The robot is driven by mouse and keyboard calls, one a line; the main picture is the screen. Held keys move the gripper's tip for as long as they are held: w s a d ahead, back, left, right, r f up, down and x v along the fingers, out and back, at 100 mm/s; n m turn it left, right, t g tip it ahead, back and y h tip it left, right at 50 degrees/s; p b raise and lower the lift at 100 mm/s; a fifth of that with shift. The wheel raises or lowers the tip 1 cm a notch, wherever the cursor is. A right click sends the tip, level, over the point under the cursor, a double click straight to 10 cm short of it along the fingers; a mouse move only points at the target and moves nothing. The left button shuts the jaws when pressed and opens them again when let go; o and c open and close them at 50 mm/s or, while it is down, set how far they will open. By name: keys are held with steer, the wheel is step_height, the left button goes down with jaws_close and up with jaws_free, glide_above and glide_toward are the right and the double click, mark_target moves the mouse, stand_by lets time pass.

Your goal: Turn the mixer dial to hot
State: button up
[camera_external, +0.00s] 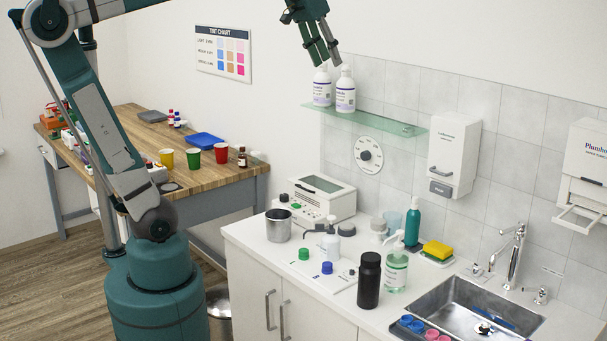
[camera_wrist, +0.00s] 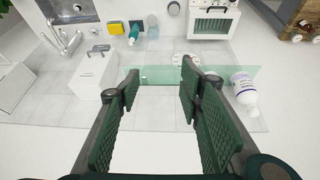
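A round white dial (camera_external: 368,155) with small marks and a dark-edged knob is on the tiled wall below the glass shelf. Its markings are too small to read, so I cannot tell its setting. In the wrist view the dial (camera_wrist: 182,59) shows at the shelf's far edge, partly hidden by my right finger. My gripper (camera_external: 327,62) points down, high above the shelf near two white bottles, apart from the dial. In the wrist view my gripper (camera_wrist: 160,82) is open, with nothing between its green fingers.
The glass shelf (camera_external: 385,124) carries two white pump bottles (camera_external: 345,92) at its left end. A white dispenser (camera_external: 454,155) is right of the dial.

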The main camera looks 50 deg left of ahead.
steer(key=w+d+r+g+p, duration=0.1)
steer(key=w+d+r+g, duration=0.1)
steer(key=w+d, duration=0.8)
steer(key=m+g+y+p, duration=0.1)
steer(key=m+g+p, duration=0.1)
steer(key=g, duration=0.1)
glide_above(478, 266)
steer(key=f, duration=5.4)
steer(key=shift+s+d+f, duration=0.1)
steer(key=shift+d+f, duration=0.25)
steer(key=shift+f, duration=0.1)
steer(key=shift+a+f, duration=0.15)
steer(key=shift+f, duration=1.75)
steer(key=shift+a+f, duration=0.1)
steer(key=shift+f, duration=1.75)
steer(key=shift+c, duration=0.5)
